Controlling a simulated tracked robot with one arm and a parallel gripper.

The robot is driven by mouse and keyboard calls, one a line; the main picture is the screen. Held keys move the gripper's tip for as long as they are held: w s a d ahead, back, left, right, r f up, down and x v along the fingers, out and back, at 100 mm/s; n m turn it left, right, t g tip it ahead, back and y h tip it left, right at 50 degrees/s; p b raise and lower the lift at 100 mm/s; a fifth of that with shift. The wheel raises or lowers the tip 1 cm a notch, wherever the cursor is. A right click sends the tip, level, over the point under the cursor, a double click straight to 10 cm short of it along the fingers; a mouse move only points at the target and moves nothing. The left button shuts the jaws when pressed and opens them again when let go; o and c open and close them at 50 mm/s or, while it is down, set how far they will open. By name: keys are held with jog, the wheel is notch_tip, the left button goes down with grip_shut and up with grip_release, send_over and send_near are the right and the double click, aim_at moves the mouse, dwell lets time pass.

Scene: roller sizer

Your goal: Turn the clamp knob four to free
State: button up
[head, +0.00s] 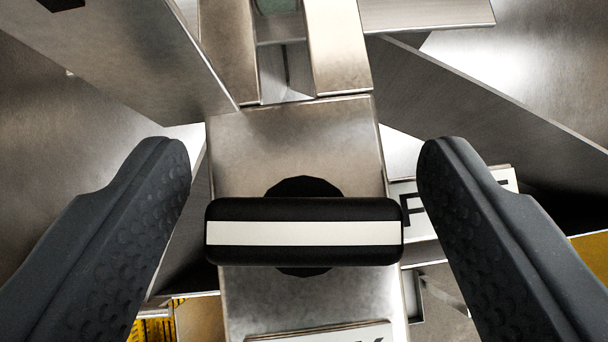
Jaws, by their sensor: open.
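A black clamp knob (304,258) with a white stripe along its bar lies across the picture in the head view. It sits on a round black base on a grey metal plate (290,142). My gripper (304,165) is open, with one dark finger to the left of the knob and one to the right. Both fingers appear apart from the knob's ends. A white label (458,212) right of the plate shows a letter F, with the rest hidden behind my right finger.
A slanted metal panel (115,55) stands at the upper left. Metal strips (337,45) run up from the plate, and a broad sloping sheet (480,120) lies at the right. Another white label (330,334) is cut off at the bottom edge. Yellow parts (155,328) show low at the left.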

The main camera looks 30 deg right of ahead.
jog(key=shift+c, duration=0.3)
jog(key=c, duration=0.9)
jog(key=p, duration=0.2)
jog(key=shift+r+n+y+p, duration=0.25)
jog(key=shift+n+y+p, duration=0.05)
jog(key=shift+n+p, duration=0.1)
jog(key=shift+f+n+t+y+p, duration=0.15)
jog(key=shift+n+t+y+p, duration=0.2)
jog(key=shift+p, duration=0.5)
jog(key=o, duration=1)
jog(key=shift+c, duration=0.2)
jog(key=v, duration=1.3)
jog(key=shift+s+a+r, duration=0.15)
jog(key=shift+r, duration=0.1)
